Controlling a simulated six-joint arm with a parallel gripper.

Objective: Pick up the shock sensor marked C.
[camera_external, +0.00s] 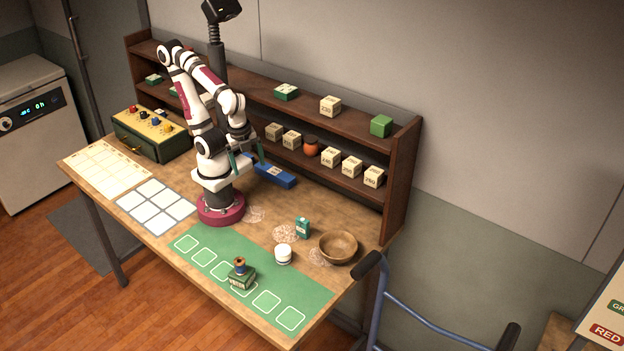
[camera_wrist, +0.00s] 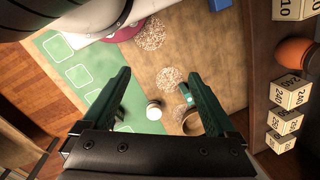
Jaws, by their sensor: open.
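No letter C is legible in either view, so I cannot tell which thing is the shock sensor marked C. My gripper (camera_external: 248,157) is open and empty, above the table near the blue box (camera_external: 274,175).
A white jar (camera_external: 283,254), small green carton (camera_external: 303,228) and wooden bowl (camera_external: 338,247) stand at the table's right. Numbered blocks (camera_external: 330,105) and an orange pot (camera_external: 311,146) occupy the shelf (camera_external: 405,165).

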